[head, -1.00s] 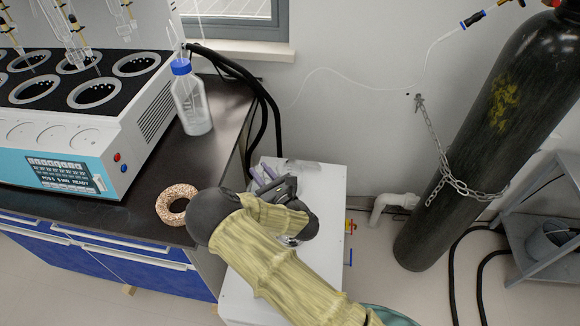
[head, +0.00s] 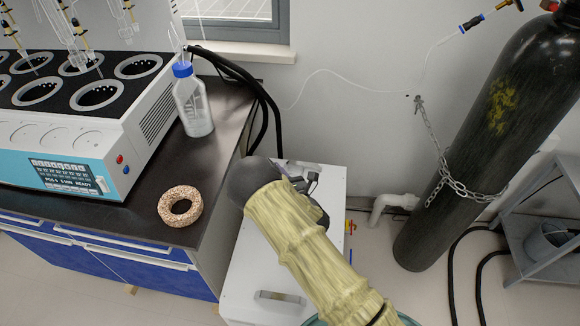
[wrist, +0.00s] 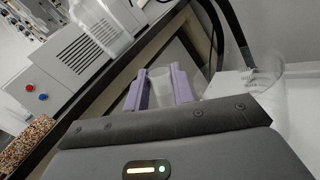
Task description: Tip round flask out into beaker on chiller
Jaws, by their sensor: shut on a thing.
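My gripper (wrist: 157,92) has its two lilac fingers shut on a pale translucent piece of glassware, which I take to be the round flask (wrist: 160,79). Only a short part of it shows between the fingers; its round body and any contents cannot be made out. In the head view my arm mostly hides the gripper, over the back of the white chiller (head: 241,278). A clear glass vessel, seemingly the beaker (wrist: 256,76), stands to the right of the fingers in the wrist view, apart from them. Its outline is faint.
A speckled cork ring (head: 180,206) lies empty on the dark bench (head: 222,140). A blue-capped bottle (head: 192,104) stands behind it, beside the multi-place distiller (head: 112,150). Black hoses (head: 262,100) hang behind the bench. A chained gas cylinder (head: 480,150) stands at right.

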